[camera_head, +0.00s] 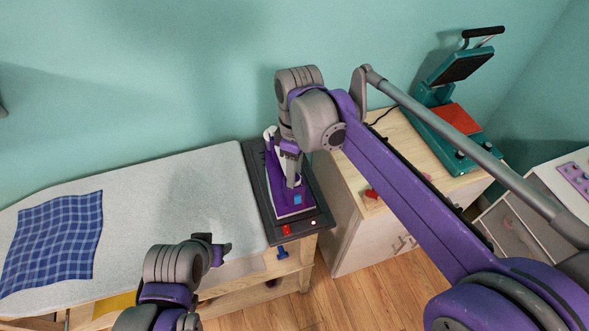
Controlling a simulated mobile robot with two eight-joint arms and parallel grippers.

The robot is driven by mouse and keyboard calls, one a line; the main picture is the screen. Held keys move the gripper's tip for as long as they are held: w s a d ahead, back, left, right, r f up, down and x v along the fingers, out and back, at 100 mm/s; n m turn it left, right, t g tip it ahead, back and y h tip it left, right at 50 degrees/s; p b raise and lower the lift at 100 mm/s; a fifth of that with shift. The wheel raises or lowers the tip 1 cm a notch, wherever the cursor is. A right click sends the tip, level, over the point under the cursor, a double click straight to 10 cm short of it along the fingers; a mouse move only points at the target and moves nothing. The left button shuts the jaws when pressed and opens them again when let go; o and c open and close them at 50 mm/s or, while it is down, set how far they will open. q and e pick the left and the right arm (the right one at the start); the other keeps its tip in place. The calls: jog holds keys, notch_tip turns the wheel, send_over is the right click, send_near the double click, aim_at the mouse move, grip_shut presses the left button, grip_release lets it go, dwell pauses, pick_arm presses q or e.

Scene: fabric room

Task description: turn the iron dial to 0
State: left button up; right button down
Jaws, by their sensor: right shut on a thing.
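The purple and white iron (276,195) rests on a dark stand (262,199) at the right end of the ironing board. My right gripper (292,180) reaches down from above onto the top of the iron. It is shut on a small part there, apparently the dial, which the fingers hide. I cannot read the dial's setting.
A blue checked cloth (55,240) lies on the grey ironing board (165,205) at the left. A red button (286,230) is on the stand's front. A teal heat press (455,140) stands on a wooden cabinet (345,215) at the right. Middle board is clear.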

jog(key=n, duration=0.5)
jog(key=shift+h, duration=0.3)
jog(key=shift+n, duration=0.4)
jog(key=shift+c, duration=2.3)
grip_release()
jog(key=shift+a, duration=0.1)
notch_tip(320, 180, up, 11)
jog(key=shift+w+p, duration=0.35)
jog(key=shift+w, duration=0.1)
jog(key=shift+f, duration=0.1)
